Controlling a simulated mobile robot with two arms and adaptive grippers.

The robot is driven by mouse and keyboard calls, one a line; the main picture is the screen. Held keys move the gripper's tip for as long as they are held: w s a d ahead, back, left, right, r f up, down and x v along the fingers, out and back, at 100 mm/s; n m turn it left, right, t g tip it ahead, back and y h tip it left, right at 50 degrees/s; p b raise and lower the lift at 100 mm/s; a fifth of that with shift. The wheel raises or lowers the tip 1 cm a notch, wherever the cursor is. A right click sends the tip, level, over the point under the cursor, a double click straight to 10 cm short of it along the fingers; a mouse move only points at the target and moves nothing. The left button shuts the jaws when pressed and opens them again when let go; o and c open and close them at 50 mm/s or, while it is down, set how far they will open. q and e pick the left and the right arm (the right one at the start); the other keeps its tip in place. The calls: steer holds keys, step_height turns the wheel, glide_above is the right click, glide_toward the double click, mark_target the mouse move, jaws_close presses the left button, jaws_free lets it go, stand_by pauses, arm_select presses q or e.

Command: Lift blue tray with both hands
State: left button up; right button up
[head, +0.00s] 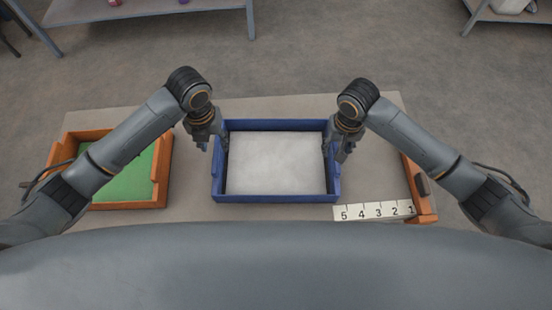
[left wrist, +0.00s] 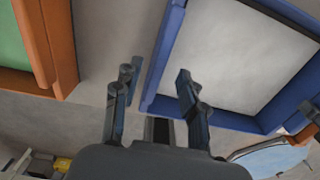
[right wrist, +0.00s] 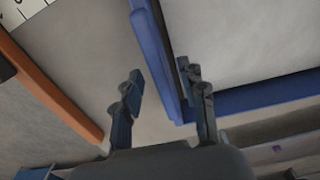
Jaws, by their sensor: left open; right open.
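The blue tray (head: 275,198) sits on the grey table in the middle of the head view, with a pale grey-white surface inside. My left gripper (head: 213,145) is open at the tray's left wall. In the left wrist view the blue tray wall (left wrist: 166,52) shows between the two spread fingers (left wrist: 156,84). My right gripper (head: 340,150) is open at the tray's right wall. In the right wrist view the wall (right wrist: 155,45) shows between its spread fingers (right wrist: 163,84). I cannot tell whether any finger touches the tray.
An orange tray with a green inside (head: 130,204) stands left of the blue tray. A numbered white strip (head: 375,211) lies at the front right, beside another orange tray (head: 424,205) partly hidden by my right arm. Shelves (head: 150,10) stand behind on the floor.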

mark_target(216, 150)
arm_select(q)
steer(key=shift+f, duration=2.55)
arm_select(e)
steer(key=shift+f, duration=2.55)
arm_select(q)
jaws_close()
arm_select(e)
jaws_close()
arm_select(q)
steer(key=shift+w, duration=0.1)
arm_select(e)
steer(key=shift+w+r, duration=0.1)
